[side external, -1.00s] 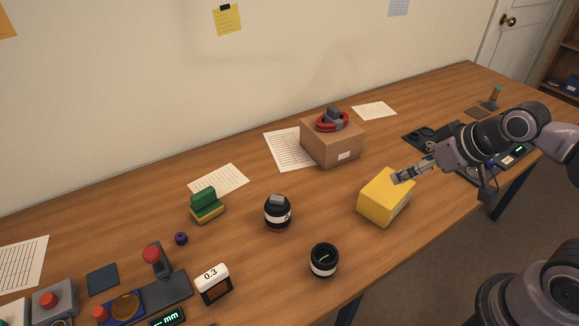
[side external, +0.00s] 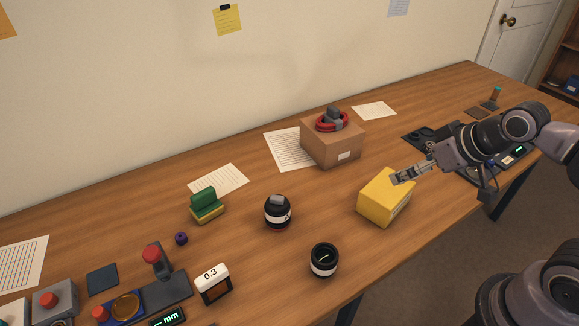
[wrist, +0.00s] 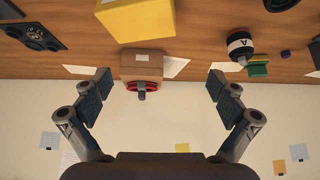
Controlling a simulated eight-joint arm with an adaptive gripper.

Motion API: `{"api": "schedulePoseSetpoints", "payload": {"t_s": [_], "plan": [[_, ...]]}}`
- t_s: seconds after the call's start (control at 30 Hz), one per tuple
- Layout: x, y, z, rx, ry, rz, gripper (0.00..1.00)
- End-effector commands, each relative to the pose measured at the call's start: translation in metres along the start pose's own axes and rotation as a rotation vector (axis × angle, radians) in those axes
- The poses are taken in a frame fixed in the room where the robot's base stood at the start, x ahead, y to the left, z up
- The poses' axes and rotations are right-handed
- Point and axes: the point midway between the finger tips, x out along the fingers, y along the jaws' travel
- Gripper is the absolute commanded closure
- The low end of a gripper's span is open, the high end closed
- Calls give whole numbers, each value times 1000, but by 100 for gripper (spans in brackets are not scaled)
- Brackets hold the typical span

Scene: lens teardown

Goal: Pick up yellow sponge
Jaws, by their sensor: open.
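The yellow sponge (side external: 208,214) is a yellow layer under a green block with a raised green grip (side external: 203,196). It rests on the table at the left of centre in the side view. In the wrist view the sponge (wrist: 258,70) is small, at the upper right beside a black-and-white cylinder. My gripper (side external: 399,178) is at the right in the side view, at a large yellow box, far from the sponge. Whether it touches the box is unclear. In the wrist view my gripper (wrist: 163,80) has its fingers wide apart with nothing between them.
The yellow box (side external: 378,203) stands below my gripper. A cardboard box (side external: 335,148) with a red coil stands behind. A small purple piece (side external: 181,239) and a red-knobbed device (side external: 155,262) are near the sponge.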

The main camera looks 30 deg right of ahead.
Motion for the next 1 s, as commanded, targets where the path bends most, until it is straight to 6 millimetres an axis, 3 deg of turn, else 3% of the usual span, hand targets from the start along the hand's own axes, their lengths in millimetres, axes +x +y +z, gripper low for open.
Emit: {"api": "schedulePoseSetpoints", "payload": {"t_s": [0.37,0.47,0.67,1.0], "plan": [[0,-3,-7,-3,-4,-4,2],[0,-10,-24,-11,-14,-14,2],[8,-39,-76,-33,-50,-39,2],[50,-112,-152,-68,-114,-71,2]]}}
